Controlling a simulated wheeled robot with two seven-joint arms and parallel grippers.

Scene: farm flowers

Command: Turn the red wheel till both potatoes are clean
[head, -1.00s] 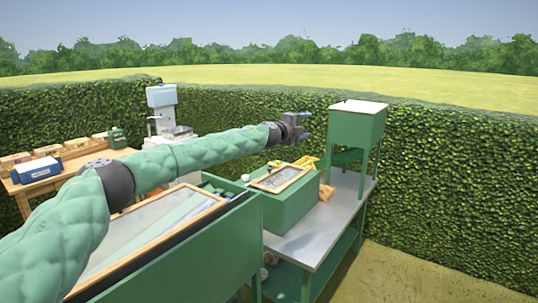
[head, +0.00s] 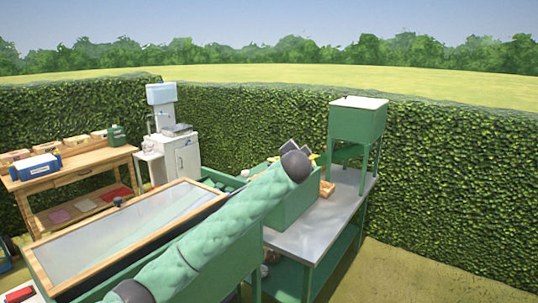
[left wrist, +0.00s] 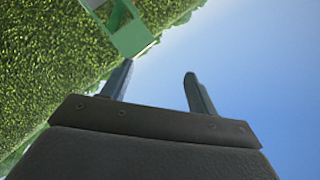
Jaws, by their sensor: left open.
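No red wheel that I can name for certain and no potatoes show in these frames. In the left wrist view my left gripper (left wrist: 159,78) is open and empty, its two dark fingers apart against hedge and sky. In the head view my left arm crosses the front from lower left to a dark joint in the middle, and I cannot make out the gripper there. The arm hides part of the green box (head: 300,207) on the metal table (head: 323,222). My right gripper is in neither view.
A green stand (head: 357,126) with a pale top rises at the table's back. A glass-topped green frame (head: 125,235) lies at left. A wooden bench (head: 75,177) and a white sink unit (head: 177,155) stand behind. A small red object (head: 20,295) shows at lower left.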

